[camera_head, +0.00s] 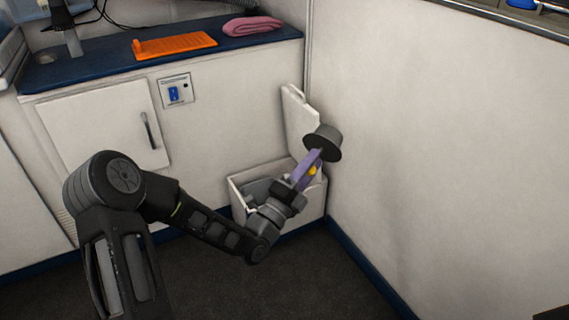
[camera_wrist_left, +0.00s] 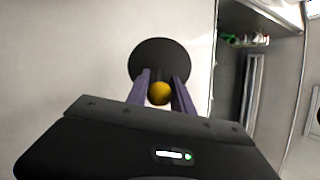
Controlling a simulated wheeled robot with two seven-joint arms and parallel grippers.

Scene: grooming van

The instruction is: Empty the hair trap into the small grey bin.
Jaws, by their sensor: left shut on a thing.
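The hair trap (camera_head: 325,136) is a dark grey, hat-shaped piece with a wide rim and a yellow knob (camera_head: 312,171). My left gripper (camera_head: 314,164) is shut on it, with purple fingers on either side of the knob. The trap is tilted, above and to the right of the bin's opening. In the left wrist view the trap shows as a dark disc (camera_wrist_left: 160,55) beyond the knob (camera_wrist_left: 159,93). Its inside is hidden. The small pale grey bin (camera_head: 312,203) stands in the corner, its lid (camera_head: 298,118) raised. My forearm hides part of it. My right gripper is not seen.
The right wall (camera_head: 430,150) is close beside the trap. Behind the bin is a cabinet with a blue top (camera_head: 85,68), bearing an orange mat (camera_head: 175,45) and a folded pink towel (camera_head: 252,26). The dark floor (camera_head: 310,275) before the bin is clear.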

